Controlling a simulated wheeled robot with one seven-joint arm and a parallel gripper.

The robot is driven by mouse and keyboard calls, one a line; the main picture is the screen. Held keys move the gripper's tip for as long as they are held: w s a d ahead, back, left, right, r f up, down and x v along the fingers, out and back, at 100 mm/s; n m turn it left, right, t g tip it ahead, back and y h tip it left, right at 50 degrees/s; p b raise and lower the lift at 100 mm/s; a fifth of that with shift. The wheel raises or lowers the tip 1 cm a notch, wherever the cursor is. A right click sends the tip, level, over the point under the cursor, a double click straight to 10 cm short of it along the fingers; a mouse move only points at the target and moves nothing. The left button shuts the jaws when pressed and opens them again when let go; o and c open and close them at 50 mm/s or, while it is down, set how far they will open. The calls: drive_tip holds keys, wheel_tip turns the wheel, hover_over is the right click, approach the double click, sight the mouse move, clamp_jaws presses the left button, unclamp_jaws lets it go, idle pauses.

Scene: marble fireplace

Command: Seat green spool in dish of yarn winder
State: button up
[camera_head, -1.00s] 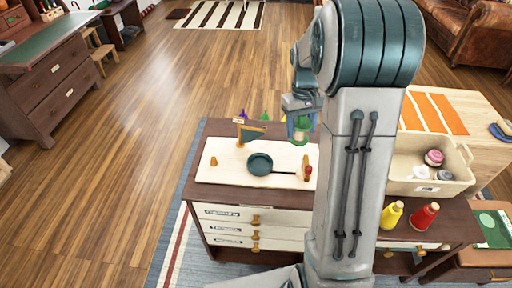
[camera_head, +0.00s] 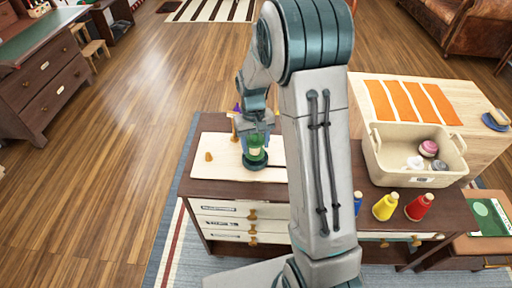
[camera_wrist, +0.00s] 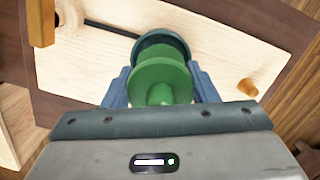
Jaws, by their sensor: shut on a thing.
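My gripper (camera_head: 257,128) is shut on the green spool (camera_head: 255,150), which is upright. The spool also shows in the wrist view (camera_wrist: 161,78) between the two blue fingers. The dark teal dish (camera_head: 256,166) of the yarn winder is right under the spool, and in the wrist view its rim (camera_wrist: 160,40) shows beyond the spool. I cannot tell whether the spool's base touches the dish. The winder's pale board (camera_head: 212,165) lies on the cabinet top. My arm hides the right part of the winder.
A wooden peg (camera_head: 208,156) stands left of the dish. A beige bin (camera_head: 415,170) with pink and white yarn sits at right. Yellow (camera_head: 385,206) and red (camera_head: 420,207) spools stand along the front edge. A blue spool (camera_head: 357,200) is partly hidden by my arm.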

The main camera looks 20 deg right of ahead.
drive_tip(key=shift+f, duration=1.25)
drive_tip(key=shift+f, duration=0.2)
drive_tip(key=o, duration=1)
drive_tip(key=shift+r, duration=0.1)
